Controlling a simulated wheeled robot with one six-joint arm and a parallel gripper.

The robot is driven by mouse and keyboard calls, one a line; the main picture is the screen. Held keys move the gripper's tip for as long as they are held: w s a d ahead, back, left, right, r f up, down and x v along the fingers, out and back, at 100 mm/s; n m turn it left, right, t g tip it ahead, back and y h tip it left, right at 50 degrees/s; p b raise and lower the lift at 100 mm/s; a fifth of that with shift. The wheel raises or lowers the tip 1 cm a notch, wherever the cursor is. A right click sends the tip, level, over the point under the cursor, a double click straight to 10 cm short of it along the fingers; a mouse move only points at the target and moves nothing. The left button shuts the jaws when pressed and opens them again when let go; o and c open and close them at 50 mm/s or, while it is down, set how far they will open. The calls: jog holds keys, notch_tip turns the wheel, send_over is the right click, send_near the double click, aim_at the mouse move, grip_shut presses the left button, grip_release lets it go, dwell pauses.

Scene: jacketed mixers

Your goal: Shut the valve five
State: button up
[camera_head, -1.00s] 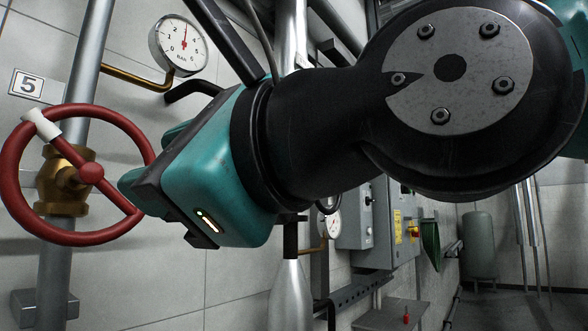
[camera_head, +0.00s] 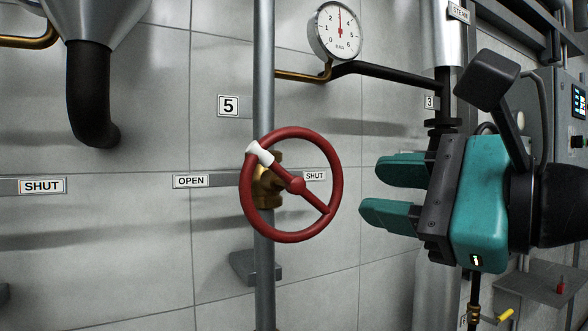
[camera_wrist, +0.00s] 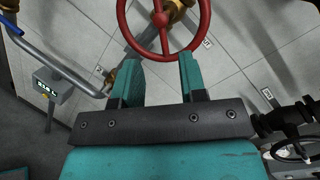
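Valve five is a red handwheel (camera_head: 297,185) on a brass body (camera_head: 268,190) on a grey vertical pipe. A white mark (camera_head: 260,153) sits on its upper-left spoke and rim. The number 5 plate (camera_head: 228,106) is above left. An OPEN plate (camera_head: 191,181) is left of the wheel, and a SHUT plate (camera_head: 315,176) shows through its right side. My gripper (camera_head: 373,190) is open and empty, to the right of the wheel and apart from it. In the wrist view, the wheel (camera_wrist: 160,19) lies beyond the open fingers of my gripper (camera_wrist: 160,73).
A gauge (camera_head: 338,31) and a brass and black side pipe are above the wheel. A second pipe with a number 3 plate (camera_head: 430,102) stands behind my gripper. A hopper with a black elbow (camera_head: 92,95) hangs at left. A grey bracket (camera_head: 256,267) is below the wheel.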

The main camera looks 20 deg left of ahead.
aim_at(296, 185)
jog(key=p+x, duration=0.4)
jog(key=x, duration=0.7)
jog(key=shift+w+a+r+p, duration=0.1)
jog(key=shift+w+a+p, duration=0.05)
jog(key=shift+a+p, duration=0.25)
jog(key=shift+w+a, duration=0.15)
jog(key=shift+a, duration=0.25)
jog(key=shift+f, duration=0.2)
grip_shut()
